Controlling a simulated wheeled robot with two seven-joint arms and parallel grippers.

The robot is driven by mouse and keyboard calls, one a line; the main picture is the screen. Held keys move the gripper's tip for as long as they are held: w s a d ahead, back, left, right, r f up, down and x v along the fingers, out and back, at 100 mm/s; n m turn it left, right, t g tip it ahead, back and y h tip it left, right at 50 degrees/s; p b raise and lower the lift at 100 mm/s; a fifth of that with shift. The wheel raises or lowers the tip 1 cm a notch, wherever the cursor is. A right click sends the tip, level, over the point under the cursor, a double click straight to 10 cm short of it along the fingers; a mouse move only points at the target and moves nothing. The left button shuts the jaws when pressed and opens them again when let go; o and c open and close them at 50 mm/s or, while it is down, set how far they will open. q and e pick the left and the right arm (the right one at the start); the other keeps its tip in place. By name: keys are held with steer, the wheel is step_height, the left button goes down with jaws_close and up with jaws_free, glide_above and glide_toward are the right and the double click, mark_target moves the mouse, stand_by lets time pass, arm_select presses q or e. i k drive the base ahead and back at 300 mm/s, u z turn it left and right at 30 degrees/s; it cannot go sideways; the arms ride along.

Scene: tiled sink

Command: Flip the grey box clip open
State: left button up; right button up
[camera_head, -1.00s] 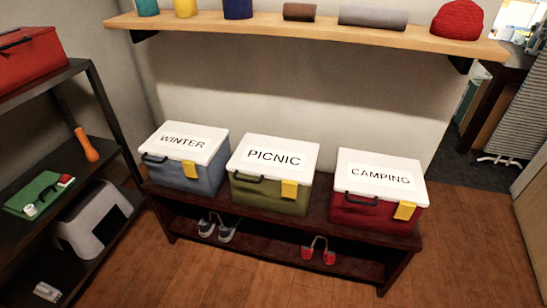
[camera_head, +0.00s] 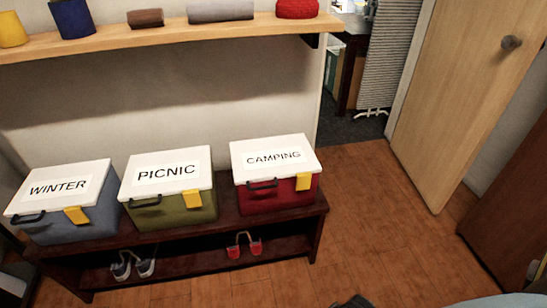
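The box labelled WINTER (camera_head: 100,222) has a blue-grey body and a white lid, and stands at the left end of the dark bench. Its yellow clip (camera_head: 76,215) hangs at the lid's front edge and appears closed over the body. A dark handle (camera_head: 27,218) sits on its front, left of the clip. No box is plain grey; this one is closest. Neither of my grippers can be made out in the head view.
An olive PICNIC box (camera_head: 200,208) and a red CAMPING box (camera_head: 290,197) stand beside it on the bench (camera_head: 225,222). Shoes lie on its lower shelf. A wooden shelf (camera_head: 100,42) runs above. Open floor (camera_head: 370,225) lies right, before a door (camera_head: 445,110).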

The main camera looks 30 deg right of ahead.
mark_target(74, 213)
steer(key=k, duration=0.6)
steer(key=u, duration=0.5)
steer(key=i, duration=1.4)
steer(key=z, duration=0.85)
